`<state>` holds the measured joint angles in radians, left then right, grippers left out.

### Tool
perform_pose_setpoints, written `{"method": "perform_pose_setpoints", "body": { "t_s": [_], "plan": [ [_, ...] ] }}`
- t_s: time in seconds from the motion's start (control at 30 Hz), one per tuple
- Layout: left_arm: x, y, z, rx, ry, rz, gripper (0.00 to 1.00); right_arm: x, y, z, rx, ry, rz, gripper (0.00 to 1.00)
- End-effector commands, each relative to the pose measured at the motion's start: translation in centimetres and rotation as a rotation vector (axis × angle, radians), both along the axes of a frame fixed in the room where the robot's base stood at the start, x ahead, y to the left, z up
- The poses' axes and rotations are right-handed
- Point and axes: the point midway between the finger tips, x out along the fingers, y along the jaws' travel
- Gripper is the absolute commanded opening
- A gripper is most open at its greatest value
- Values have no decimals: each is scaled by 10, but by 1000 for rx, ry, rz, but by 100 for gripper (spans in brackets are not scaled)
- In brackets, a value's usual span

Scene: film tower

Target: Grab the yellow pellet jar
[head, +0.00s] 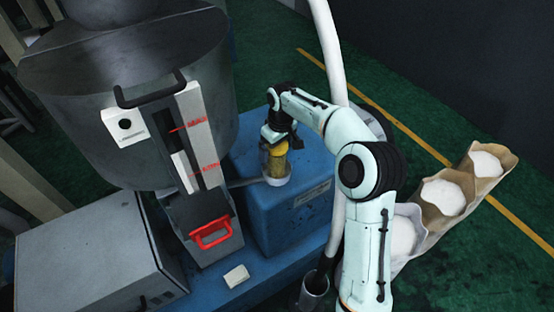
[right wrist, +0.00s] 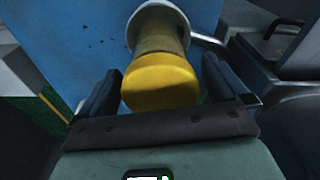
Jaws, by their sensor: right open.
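The yellow pellet jar (head: 276,160) stands upright on the blue box in the head view, its lower end at a white ring or cup (head: 277,181). In the right wrist view its yellow end (right wrist: 160,84) faces the camera, with a duller band and white rim beyond. My right gripper (head: 272,139) is at the top of the jar. In the right wrist view, the open fingers of the gripper (right wrist: 162,68) lie on either side of the jar, with a visible gap at the left finger. My left gripper is not in view.
The blue box (head: 300,205) carries the jar. A large metal hopper (head: 70,95) and a unit with a red handle (head: 211,231) stand to the left. A pale hose (head: 328,45) rises behind my right arm. Open sacks (head: 443,197) of white material stand at right.

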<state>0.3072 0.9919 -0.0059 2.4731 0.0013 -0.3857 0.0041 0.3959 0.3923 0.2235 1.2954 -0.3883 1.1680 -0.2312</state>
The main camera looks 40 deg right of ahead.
Motion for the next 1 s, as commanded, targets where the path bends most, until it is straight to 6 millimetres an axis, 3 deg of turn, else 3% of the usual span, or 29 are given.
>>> {"method": "perform_pose_setpoints", "body": {
  "t_s": [0.27, 0.47, 0.77, 0.87, 1.0],
  "plan": [
    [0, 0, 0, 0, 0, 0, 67, 1, 0, -2, 0, -1, 0, 97],
    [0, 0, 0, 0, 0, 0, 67, 1, 0, -2, 0, -1, 0, 33],
    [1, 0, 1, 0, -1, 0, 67, 1, 0, 3, -1, -4, 0, 32],
    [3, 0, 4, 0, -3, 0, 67, 2, 0, 15, -1, -6, 0, 32],
    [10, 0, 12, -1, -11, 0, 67, 3, 0, 47, -2, -9, 0, 32]
  ]
}}
